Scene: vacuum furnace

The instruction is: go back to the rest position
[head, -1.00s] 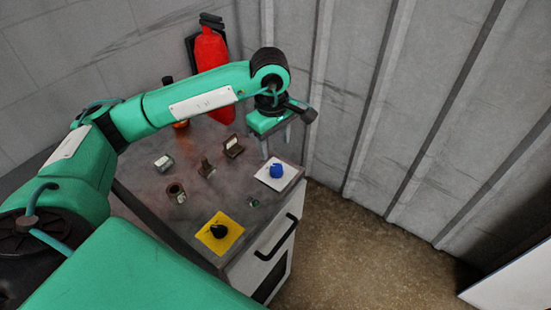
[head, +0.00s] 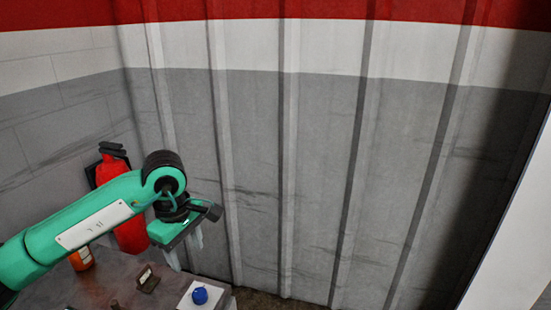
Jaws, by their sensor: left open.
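My left arm comes in from the lower left, and its left gripper (head: 184,254) points down above the back right part of the table (head: 85,290). Its fingers are apart and nothing shows between them. A blue object (head: 200,295) sits on a white square (head: 186,301) on the table, just below and to the right of the gripper. The gripper looks apart from it. My right gripper is not in view.
A small dark brown item (head: 147,279) stands on the table, left of the gripper. An orange container (head: 82,259) is behind the arm. A red fire extinguisher (head: 131,234) is at the back wall. A ribbed grey wall (head: 315,180) fills the right; a white panel (head: 510,245) is at far right.

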